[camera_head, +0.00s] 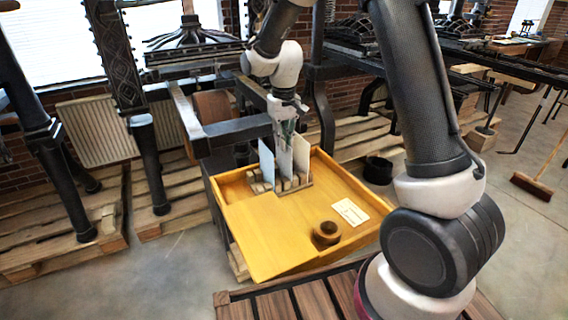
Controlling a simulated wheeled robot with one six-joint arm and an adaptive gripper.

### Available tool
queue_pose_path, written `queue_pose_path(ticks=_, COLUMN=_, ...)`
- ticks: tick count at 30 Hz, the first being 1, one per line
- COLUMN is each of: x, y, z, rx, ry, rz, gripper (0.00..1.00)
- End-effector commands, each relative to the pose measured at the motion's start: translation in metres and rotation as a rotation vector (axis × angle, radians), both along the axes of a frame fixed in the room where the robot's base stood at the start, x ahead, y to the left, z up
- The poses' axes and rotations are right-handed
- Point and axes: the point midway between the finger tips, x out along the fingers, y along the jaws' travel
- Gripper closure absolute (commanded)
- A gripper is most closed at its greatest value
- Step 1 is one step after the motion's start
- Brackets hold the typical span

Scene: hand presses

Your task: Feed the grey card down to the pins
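My gripper (287,131) points down over the back of a yellow wooden tray (250,243). Its fingers appear closed on the top of the grey card (285,161), which hangs upright below them. The card is between two paler upright cards, one on the left (266,162) and one on the right (301,153). All three are at a small wooden rack (293,186) with low pegs. The grey card's lower edge is among the pegs, but whether it touches the base is too small to tell.
A round wooden bowl-like piece (327,233) and a pale paper label (350,211) are in the tray's front right. The tray's front left is bare. A black press frame (230,132) stands close behind the rack. My arm crosses the right side.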

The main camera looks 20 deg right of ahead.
Motion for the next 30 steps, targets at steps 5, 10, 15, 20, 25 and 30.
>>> queue_pose_path(ticks=5, x=0.0, y=0.0, z=0.0, rx=0.0, ry=0.0, rz=0.0, gripper=1.0)
queue_pose_path(ticks=10, x=0.0, y=0.0, z=0.002, rx=0.0, ry=-0.001, rz=0.0, gripper=1.0)
queue_pose_path(ticks=15, x=0.0, y=0.0, z=0.009, rx=0.0, ry=-0.002, rz=0.0, gripper=1.0)
queue_pose_path(ticks=20, x=0.0, y=0.0, z=0.018, rx=0.0, ry=-0.001, rz=0.0, gripper=1.0)
queue_pose_path(ticks=25, x=0.0, y=0.0, z=0.027, rx=0.0, ry=-0.002, rz=0.0, gripper=1.0)
queue_pose_path(ticks=30, x=0.0, y=0.0, z=0.032, rx=0.0, ry=-0.001, rz=0.0, gripper=1.0)
